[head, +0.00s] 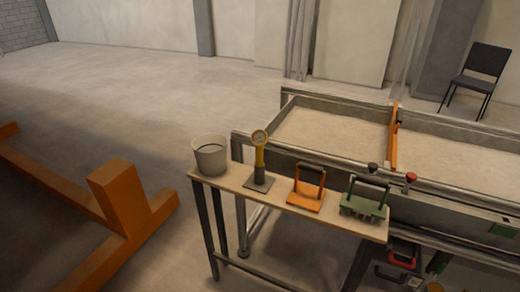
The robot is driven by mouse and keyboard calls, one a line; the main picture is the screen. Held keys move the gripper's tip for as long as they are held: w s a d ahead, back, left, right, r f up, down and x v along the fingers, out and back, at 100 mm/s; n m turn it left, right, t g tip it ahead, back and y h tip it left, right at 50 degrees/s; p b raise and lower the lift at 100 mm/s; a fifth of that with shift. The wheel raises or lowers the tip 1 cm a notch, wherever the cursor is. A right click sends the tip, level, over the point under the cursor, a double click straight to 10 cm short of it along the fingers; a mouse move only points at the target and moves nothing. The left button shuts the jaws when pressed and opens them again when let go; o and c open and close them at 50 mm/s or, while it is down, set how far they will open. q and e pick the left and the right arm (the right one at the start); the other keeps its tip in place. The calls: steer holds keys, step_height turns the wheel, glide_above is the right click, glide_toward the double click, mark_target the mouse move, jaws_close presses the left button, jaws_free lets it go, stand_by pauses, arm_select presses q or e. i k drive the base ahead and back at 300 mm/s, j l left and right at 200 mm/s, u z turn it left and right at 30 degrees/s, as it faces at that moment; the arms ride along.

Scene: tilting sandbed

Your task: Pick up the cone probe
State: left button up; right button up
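The cone probe (260,150) looks like a yellow tool with a round dial gauge on top. It stands upright in a dark stand with a flat base plate (259,184). The stand is on a narrow wooden-topped side table (230,188), right of a grey bucket. The lower end of the probe is hidden in the stand. Neither of my grippers is in the head view, and nothing touches the probe.
The bucket (211,158), an orange-handled tool (307,197) and a green toothed tool (364,208) share the table. The sandbed (330,134) lies behind it. A heavy orange beam frame (115,190) stands at left. Open floor (130,90) lies beyond. A chair (480,75) is far right.

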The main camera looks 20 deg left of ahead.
mark_target(259, 138)
steer(key=i+l+u, duration=0.1)
steer(key=i+l, duration=0.15)
steer(key=i+l+u, duration=0.1)
steer(key=i+l, duration=0.15)
steer(key=l, duration=0.15)
steer(key=i+l+u, duration=0.15)
steer(key=l, duration=0.25)
steer(key=i+l+u, duration=0.1)
steer(key=i+l, duration=0.2)
steer(key=l, duration=0.1)
